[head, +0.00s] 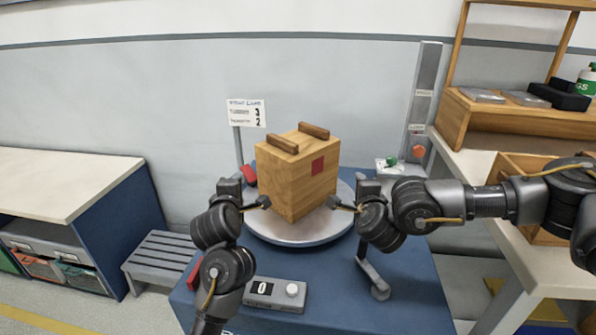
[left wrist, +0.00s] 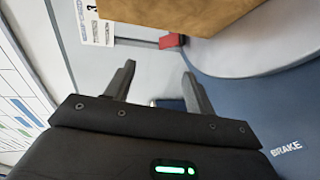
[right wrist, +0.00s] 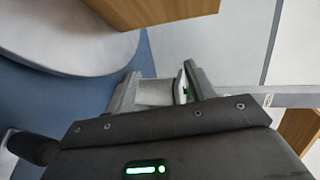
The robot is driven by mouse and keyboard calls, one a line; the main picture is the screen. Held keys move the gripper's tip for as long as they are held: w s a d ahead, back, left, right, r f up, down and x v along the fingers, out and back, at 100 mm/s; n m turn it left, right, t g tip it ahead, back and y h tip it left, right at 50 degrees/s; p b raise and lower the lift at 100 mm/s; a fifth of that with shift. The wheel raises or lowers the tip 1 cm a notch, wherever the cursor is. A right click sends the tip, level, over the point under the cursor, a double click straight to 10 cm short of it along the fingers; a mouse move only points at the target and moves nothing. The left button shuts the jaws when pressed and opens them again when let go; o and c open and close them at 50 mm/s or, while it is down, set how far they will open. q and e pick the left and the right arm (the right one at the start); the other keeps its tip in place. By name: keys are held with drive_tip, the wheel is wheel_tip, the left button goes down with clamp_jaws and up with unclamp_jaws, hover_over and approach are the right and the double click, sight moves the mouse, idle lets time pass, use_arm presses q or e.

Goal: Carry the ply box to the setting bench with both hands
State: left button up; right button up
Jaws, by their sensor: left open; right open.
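The ply box (head: 297,177) is a wooden cube with two darker bars on top and a red square on one side. It stands on a round pale turntable (head: 300,233) on a blue stand. My left gripper (head: 262,202) is open at the box's left side, and my right gripper (head: 338,204) is open at its right side. In the left wrist view the box (left wrist: 180,12) is above the open, empty fingers (left wrist: 158,84). In the right wrist view the box (right wrist: 165,10) is above and left of the open, empty fingers (right wrist: 160,84). I cannot tell whether either gripper touches the box.
A sign (head: 246,113) and a tall grey post (head: 422,100) rise behind. A shelved bench (head: 470,165) is at the right.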

use_arm(q)
drive_tip(key=x, duration=1.4)
drive_tip(key=shift+w+f, duration=0.1)
use_arm(e)
drive_tip(key=x, duration=1.4)
drive_tip(key=shift+w+a, duration=0.1)
drive_tip(key=shift+a, duration=0.05)
use_arm(q)
drive_tip(key=shift+d, duration=0.65)
use_arm(e)
drive_tip(key=shift+a, duration=0.7)
